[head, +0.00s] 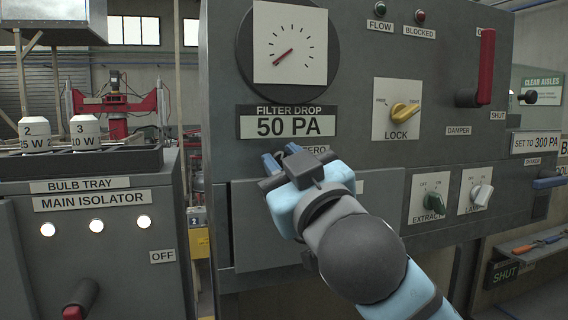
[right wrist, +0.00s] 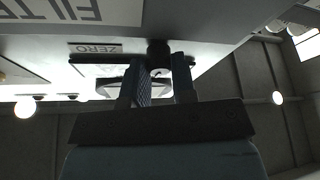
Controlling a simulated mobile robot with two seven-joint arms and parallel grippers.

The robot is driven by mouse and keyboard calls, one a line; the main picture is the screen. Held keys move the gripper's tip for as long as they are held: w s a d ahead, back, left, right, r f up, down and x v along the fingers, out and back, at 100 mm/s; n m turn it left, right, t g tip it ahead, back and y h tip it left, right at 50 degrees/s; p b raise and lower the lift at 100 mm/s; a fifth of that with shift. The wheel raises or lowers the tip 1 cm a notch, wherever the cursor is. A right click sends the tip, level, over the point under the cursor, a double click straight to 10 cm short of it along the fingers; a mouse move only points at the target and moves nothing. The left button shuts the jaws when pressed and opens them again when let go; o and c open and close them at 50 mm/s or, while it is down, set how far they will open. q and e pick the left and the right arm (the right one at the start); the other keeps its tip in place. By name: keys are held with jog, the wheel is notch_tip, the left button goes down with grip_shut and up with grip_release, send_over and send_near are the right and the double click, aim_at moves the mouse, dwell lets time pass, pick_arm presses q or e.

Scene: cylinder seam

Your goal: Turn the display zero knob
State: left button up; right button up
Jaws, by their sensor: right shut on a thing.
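The filter drop display (head: 287,126) reads 50 PA on the grey panel. The ZERO label (head: 316,150) is just below it, partly covered by my right gripper (head: 281,158). In the right wrist view, the small dark zero knob (right wrist: 158,52) sticks out of the panel beside the ZERO label (right wrist: 96,48). My right gripper (right wrist: 158,78) has its two fingers on either side of the knob and is shut on it. In the head view the gripper hides the knob. My left gripper is not in view.
A round gauge (head: 290,43) is above the display. The yellow LOCK knob (head: 404,113), the EXTRACT knob (head: 433,203), the LAMP knob (head: 481,194) and the red-handled damper lever (head: 484,68) are to the right. The bulb tray cabinet (head: 100,240) stands at the left.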

jog(key=n+g+y, duration=0.1)
jog(key=n, duration=0.1)
jog(key=shift+n, duration=0.3)
dwell(0.3)
jog(key=o, duration=0.9)
